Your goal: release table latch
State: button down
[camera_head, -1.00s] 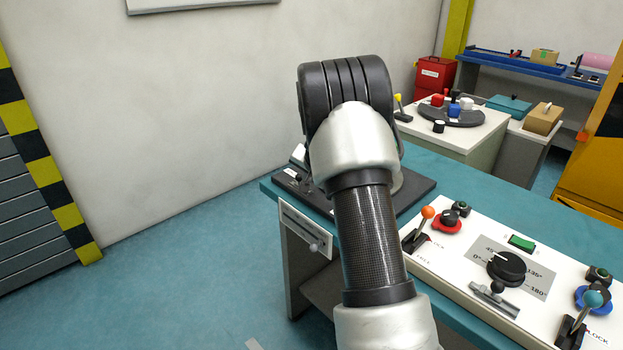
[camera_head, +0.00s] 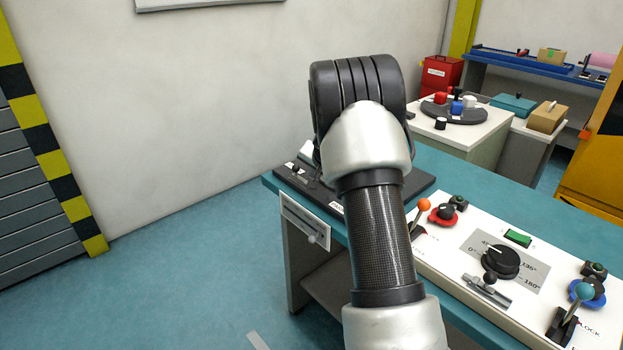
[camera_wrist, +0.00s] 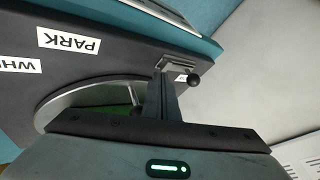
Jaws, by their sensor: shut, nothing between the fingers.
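In the wrist view, a small metal latch piece (camera_wrist: 178,62) with a black ball knob (camera_wrist: 193,81) sits on a dark panel. My gripper (camera_wrist: 162,78) is shut and empty, with its fingertips close beside the latch piece; I cannot tell whether they touch. A small white label by the fingertips is partly hidden. In the head view, my arm covers the gripper and most of the dark base plate (camera_head: 287,171) on the teal table (camera_head: 450,165). A small knob (camera_head: 296,169) shows at that plate's left end.
A round metal rim (camera_wrist: 58,103) with green inside and a PARK label (camera_wrist: 69,40) lie near my fingers. A white control panel (camera_head: 455,243) with an orange-tipped lever (camera_head: 423,205), a black dial (camera_head: 499,262) and a blue-tipped lever (camera_head: 584,292) is right of my arm.

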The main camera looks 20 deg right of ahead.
jog(key=v, duration=0.8)
jog(key=shift+w+r, duration=0.15)
jog(key=shift+r, duration=0.2)
